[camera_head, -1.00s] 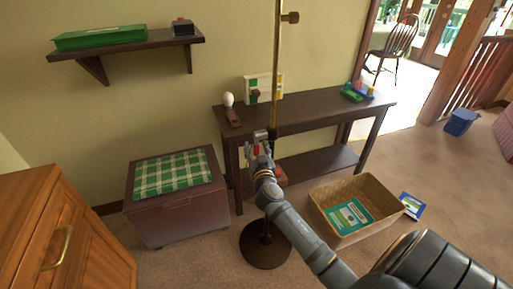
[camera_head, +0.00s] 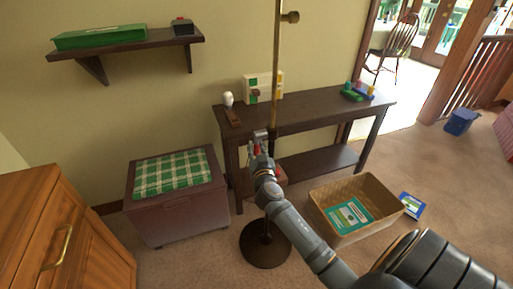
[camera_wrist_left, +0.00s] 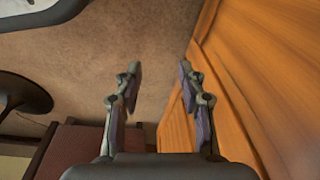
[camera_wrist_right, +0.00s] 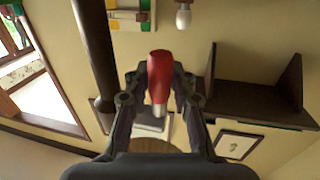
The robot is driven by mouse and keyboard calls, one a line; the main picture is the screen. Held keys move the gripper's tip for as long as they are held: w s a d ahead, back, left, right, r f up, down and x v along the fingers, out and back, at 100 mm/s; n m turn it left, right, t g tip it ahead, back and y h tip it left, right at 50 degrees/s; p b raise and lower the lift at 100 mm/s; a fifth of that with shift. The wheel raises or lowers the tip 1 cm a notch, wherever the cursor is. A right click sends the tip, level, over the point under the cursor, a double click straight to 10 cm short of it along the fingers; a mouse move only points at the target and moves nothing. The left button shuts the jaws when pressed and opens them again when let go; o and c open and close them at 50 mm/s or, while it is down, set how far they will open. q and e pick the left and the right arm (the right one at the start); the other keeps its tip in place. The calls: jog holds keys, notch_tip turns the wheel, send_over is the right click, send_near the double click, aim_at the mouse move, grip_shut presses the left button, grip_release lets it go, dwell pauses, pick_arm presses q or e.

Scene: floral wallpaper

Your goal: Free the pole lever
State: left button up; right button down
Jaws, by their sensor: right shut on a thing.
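The pole (camera_head: 276,70) is brass above and dark below, and stands upright on a round dark base (camera_head: 267,250). The red lever (camera_wrist_right: 159,75) shows between the fingers of my right gripper (camera_wrist_right: 159,80) in the right wrist view, with the dark pole (camera_wrist_right: 93,45) to its left. In the head view my right gripper (camera_head: 260,142) is beside the pole at about table height, shut on the lever; its fingers partly hide the lever. My left gripper (camera_wrist_left: 158,85) is open and empty in the left wrist view, and is outside the head view.
A dark console table (camera_head: 320,112) stands behind the pole with a bulb and small items on it. A wicker basket (camera_head: 375,190) is on the floor to the right, a chest (camera_head: 175,215) to the left. A wooden cabinet (camera_wrist_left: 250,70) is close beside my left gripper.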

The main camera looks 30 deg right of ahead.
jog(key=p, duration=0.2)
jog(key=g+p, duration=0.1)
jog(key=shift+s+r+p, duration=0.15)
jog(key=shift+s+p, duration=0.1)
jog(key=shift+p, duration=0.15)
pick_arm(q)
jog(key=s+a+f+p, duration=0.1)
jog(key=s+f+p, duration=0.2)
jog(key=s, duration=0.5)
jog(key=s+a+f+p, duration=0.2)
jog(key=s+p, duration=0.2)
jog(key=s, duration=0.4)
pick_arm(e)
jog(key=shift+s+a+r+n+g+y, duration=0.2)
jog(key=shift+s+n+g+y, duration=0.15)
jog(key=shift+g+y, duration=0.35)
pick_arm(q)
notch_tip(320, 180, up, 24)
jog(key=p, duration=2.4)
jog(key=shift+d, duration=0.3)
pick_arm(e)
jog(key=shift+s+a+r+n+g+y, duration=0.15)
jog(key=shift+s+r+g+y, duration=0.3)
jog(key=shift+g, duration=1.15)
jog(key=shift+s+r+n+g+y, duration=0.25)
jog(key=shift+s+g+y, duration=0.25)
jog(key=shift+g, duration=1.1)
jog(key=shift+s+a+r+n+g+y, duration=0.15)
jog(key=shift+s+r+g+y, duration=0.35)
jog(key=shift+g, duration=1.1)
